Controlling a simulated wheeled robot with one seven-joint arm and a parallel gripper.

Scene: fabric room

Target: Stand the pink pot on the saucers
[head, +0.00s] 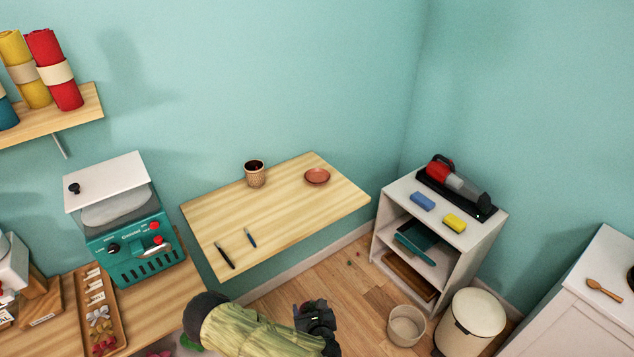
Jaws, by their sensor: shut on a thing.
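A round reddish saucer (317,176) lies on the right part of the wooden wall table; I cannot tell if it is one saucer or a stack. A pinkish-brown, textured pot (255,174) with a dark inside stands upright at the table's back edge, to the left of the saucer and apart from it. No clearly pink pot shows. My gripper (318,317) is at the bottom middle, in front of the table and apart from it. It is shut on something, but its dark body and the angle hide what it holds.
The wooden table (290,205) is mostly clear, with a dark pen-like tool (224,255) and a blue one (250,238) at its front left. A teal machine (130,235) stands left. A white shelf (440,235), a basket (406,325) and a bin (470,322) stand right.

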